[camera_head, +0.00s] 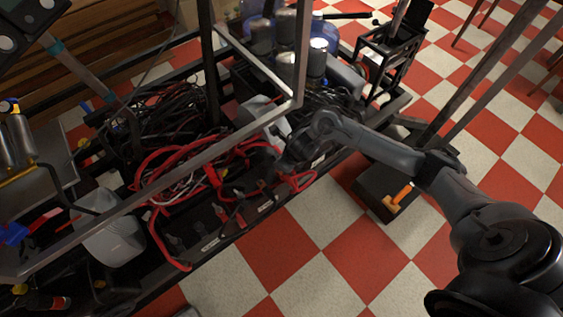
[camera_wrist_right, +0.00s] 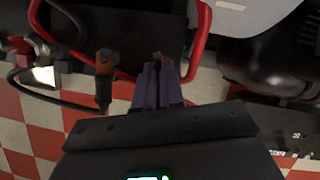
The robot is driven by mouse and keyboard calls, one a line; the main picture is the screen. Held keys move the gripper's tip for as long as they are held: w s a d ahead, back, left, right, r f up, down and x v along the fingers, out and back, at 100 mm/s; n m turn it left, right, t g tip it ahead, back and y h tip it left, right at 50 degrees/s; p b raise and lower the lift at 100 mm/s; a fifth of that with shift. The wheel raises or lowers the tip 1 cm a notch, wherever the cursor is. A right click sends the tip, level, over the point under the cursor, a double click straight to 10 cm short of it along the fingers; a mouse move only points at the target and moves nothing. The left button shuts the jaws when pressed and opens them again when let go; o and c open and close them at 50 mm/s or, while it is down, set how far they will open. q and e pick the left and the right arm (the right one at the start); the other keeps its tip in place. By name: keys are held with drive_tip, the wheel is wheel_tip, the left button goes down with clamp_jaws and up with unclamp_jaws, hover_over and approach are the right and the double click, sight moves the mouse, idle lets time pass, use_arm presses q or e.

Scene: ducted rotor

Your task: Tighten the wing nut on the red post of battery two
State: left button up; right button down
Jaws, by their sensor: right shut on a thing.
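My right gripper (camera_wrist_right: 157,68) comes in from the right and points down over the row of black batteries; its fingertips are hard to make out in the head view. In the right wrist view its purple-grey fingers are closed together at the edge of a black battery (camera_wrist_right: 125,20), beside a red cable (camera_wrist_right: 197,45). The small wing nut at the fingertips is hidden by them. Another terminal with an orange-brown clamp (camera_wrist_right: 104,60) and a dark lead stands to the left, apart from the fingers. Battery labels (camera_head: 264,206) show along the front in the head view. My left gripper is out of view.
A metal frame bar (camera_head: 200,150) crosses above the batteries. Loose red cables (camera_head: 165,165) and black wires (camera_head: 170,105) lie around them. A dark box with an orange-handled tool (camera_head: 402,195) stands on the checkered floor (camera_head: 300,260), which is clear in front.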

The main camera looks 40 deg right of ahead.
drive_tip(key=shift+r+m+p, duration=0.15)
drive_tip(key=shift+m+p, duration=0.25)
drive_tip(key=shift+p, duration=0.1)
drive_tip(key=m+h+p, duration=0.1)
drive_tip(key=m+p, duration=0.3)
drive_tip(key=p, duration=0.1)
drive_tip(key=a+m+g+h+p, duration=0.1)
drive_tip(key=m+h+p, duration=0.1)
drive_tip(key=m+p, duration=0.3)
drive_tip(key=m+g+h+p, duration=0.1)
drive_tip(key=m+h+p, duration=0.1)
drive_tip(key=m+p, duration=0.3)
drive_tip(key=shift+w+a+r+p, duration=0.2)
drive_tip(key=shift+w+p, duration=0.1)
drive_tip(key=shift+p, duration=0.25)
drive_tip(key=m+p, duration=0.1)
drive_tip(key=m+g+p, duration=0.1)
drive_tip(key=m, duration=0.1)
drive_tip(key=shift+w+f+m, duration=0.1)
drive_tip(key=shift+w+m, duration=0.05)
drive_tip(key=shift+m, duration=0.15)
drive_tip(key=shift+w+f+m+g+h+p, duration=0.1)
drive_tip(key=shift+m+g+h+p, duration=0.2)
drive_tip(key=shift+m, duration=0.55)
drive_tip(key=shift+w+m+g+h+p, duration=0.1)
drive_tip(key=shift+m+g+p, duration=0.15)
drive_tip(key=shift+m+g, duration=0.45)
drive_tip(key=shift+m, duration=0.25)
